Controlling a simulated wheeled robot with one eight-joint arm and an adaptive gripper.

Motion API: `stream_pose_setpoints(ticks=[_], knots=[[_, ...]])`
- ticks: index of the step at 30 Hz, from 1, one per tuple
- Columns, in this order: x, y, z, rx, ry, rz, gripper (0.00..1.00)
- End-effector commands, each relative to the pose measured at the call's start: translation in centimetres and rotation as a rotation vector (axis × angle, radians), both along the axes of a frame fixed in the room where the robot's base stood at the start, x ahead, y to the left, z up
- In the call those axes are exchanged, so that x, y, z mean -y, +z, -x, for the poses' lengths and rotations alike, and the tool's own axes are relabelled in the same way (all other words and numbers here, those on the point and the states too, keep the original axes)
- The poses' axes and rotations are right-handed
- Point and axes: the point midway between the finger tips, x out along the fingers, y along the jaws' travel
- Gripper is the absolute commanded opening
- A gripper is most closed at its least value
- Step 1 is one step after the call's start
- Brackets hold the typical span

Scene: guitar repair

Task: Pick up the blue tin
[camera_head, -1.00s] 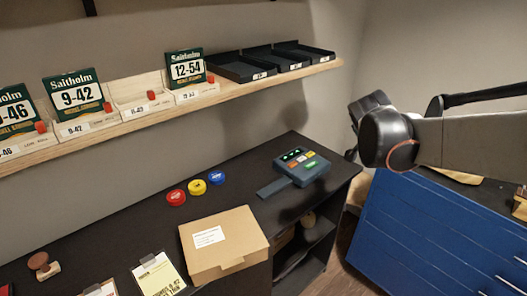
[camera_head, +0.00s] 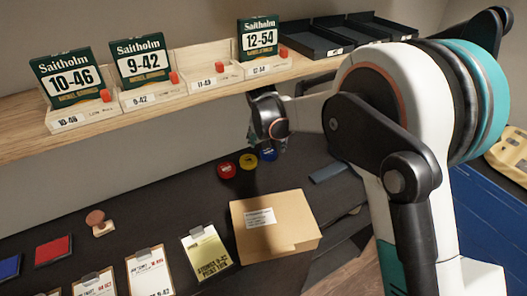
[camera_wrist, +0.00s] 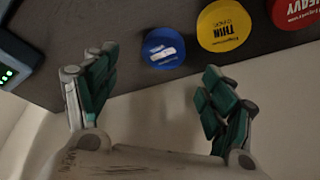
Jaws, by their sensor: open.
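The blue tin (camera_head: 270,154) sits on the dark bench top, partly hidden by my gripper in the head view. It is the right-hand one of three round tins, beside a yellow tin (camera_head: 249,161) and a red tin (camera_head: 227,170). My gripper (camera_head: 266,143) is above the bench close to the blue tin. In the wrist view my gripper (camera_wrist: 158,75) is open and empty, its teal-padded fingers spread. There the blue tin (camera_wrist: 163,48) lies beyond the gap between the fingers, with the yellow tin (camera_wrist: 223,25) to its right.
A cardboard box (camera_head: 276,228) stands in front of the tins. A shelf (camera_head: 190,101) with string packs and black trays runs above the bench. A device with green lights (camera_wrist: 15,62) lies left of the blue tin in the wrist view. Clipboards (camera_head: 207,251) lie at the front.

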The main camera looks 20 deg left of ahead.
Motion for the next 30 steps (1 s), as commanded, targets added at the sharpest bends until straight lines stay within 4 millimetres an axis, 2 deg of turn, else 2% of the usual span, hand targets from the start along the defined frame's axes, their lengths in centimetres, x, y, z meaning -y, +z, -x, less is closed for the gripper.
stream_pose_setpoints(ticks=[3,8,17,25,30], knots=[[0.0,-1.4,-0.5,0.0,0.001,0.0,0.76],[-0.2,-2.4,-0.9,0.001,-0.001,0.0,0.76],[-0.9,-6.1,-2.4,0.002,-0.002,0.0,0.76],[-0.9,-6.3,-2.5,0.002,-0.002,0.0,0.76],[-0.9,-6.3,-2.5,0.002,-0.002,0.0,0.38]])
